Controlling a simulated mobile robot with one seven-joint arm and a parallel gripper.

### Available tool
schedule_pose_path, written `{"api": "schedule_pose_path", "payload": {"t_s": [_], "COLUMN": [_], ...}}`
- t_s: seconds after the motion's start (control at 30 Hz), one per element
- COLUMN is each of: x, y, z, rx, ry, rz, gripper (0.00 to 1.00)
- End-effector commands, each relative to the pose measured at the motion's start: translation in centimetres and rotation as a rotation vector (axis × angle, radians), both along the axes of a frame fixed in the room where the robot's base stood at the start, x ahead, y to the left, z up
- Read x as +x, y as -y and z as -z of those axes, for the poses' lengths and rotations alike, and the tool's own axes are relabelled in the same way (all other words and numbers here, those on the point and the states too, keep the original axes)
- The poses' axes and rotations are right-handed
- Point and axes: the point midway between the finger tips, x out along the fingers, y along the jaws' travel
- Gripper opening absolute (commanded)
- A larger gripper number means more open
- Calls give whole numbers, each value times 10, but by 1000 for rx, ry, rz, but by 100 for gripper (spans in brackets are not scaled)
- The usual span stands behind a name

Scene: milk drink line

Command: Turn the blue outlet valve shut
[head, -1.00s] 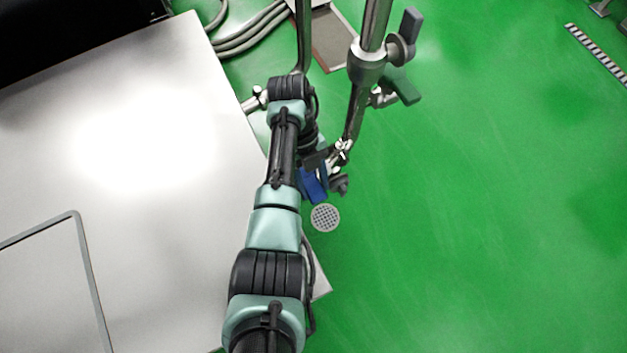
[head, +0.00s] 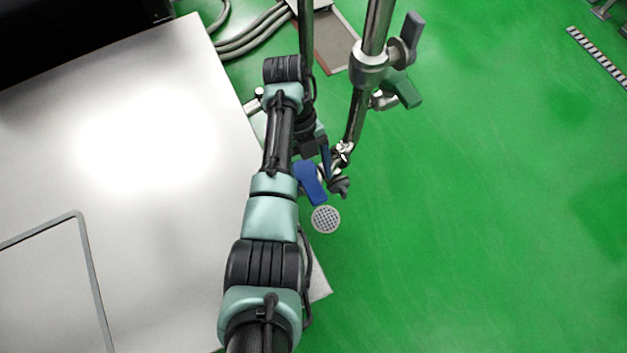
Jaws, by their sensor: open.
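The blue outlet valve handle (head: 310,184) shows beside the right edge of the steel table, at the lower end of the pipework. It is a flat blue lever, slanting down to the right. My gripper (head: 318,154) is just above the handle in the picture, partly hidden under my wrist. Its jaws are open and nothing shows between them. A narrow dark blue piece stands beside the jaws, and I cannot tell what it belongs to. Whether the gripper touches the handle cannot be seen. The valve body is mostly hidden.
A steel pipe (head: 355,118) runs down on the right, with a grey handle (head: 411,32) and a green handle (head: 402,92). A dark knob (head: 340,187) sits right of the blue handle. A round floor drain (head: 326,219) lies below. The green floor to the right is clear.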

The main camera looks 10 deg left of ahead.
Motion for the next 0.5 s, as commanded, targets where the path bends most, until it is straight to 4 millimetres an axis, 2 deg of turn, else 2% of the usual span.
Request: {"api": "schedule_pose_path", "payload": {"t_s": [0.03, 0.17, 0.2, 0.33, 0.5], "x": [5, 14, 16, 21, 26], "y": [-4, -11, -13, -19, -22], "z": [-14, -41, -53, -72, -83], "rx": [2, 3, 4, 2, 1], "ry": [6, 5, 2, 1, -1], "rz": [-1, 0, -1, -1, 1], "gripper": [78, 78, 78, 78, 78]}}
